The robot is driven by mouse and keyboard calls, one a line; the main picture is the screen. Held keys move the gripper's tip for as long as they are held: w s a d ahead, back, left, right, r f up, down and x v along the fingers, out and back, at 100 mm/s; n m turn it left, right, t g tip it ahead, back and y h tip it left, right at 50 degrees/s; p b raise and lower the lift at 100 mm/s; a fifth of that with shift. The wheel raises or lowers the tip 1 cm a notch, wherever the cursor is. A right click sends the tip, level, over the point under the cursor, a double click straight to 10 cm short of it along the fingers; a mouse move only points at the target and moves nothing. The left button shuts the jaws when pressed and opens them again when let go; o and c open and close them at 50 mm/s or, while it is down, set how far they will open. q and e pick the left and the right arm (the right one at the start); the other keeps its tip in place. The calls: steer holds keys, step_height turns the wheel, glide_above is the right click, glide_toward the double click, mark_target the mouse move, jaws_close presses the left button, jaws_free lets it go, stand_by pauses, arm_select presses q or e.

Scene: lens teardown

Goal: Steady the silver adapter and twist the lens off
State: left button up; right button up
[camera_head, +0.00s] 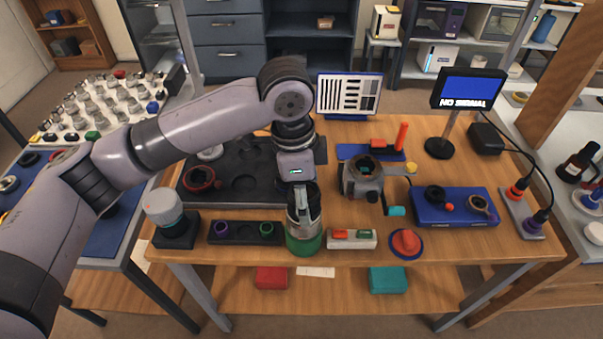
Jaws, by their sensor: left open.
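My left arm comes in from the left and its gripper (303,218) points straight down at the front middle of the table. Its fingers are open around or just in front of the top of an upright round piece with a green lower part (304,244) and a silver-grey upper part. The fingers cover much of the upper part, so I cannot tell whether they touch it or where adapter and lens meet. My right gripper is not in view.
A dark tray with round recesses (240,158) lies behind the gripper. A grey clamp-like device (362,178) stands to the right.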

arm_select(q)
steer(key=shift+d+f, duration=0.15)
steer(key=shift+f, duration=1.1)
steer(key=shift+c, duration=0.2)
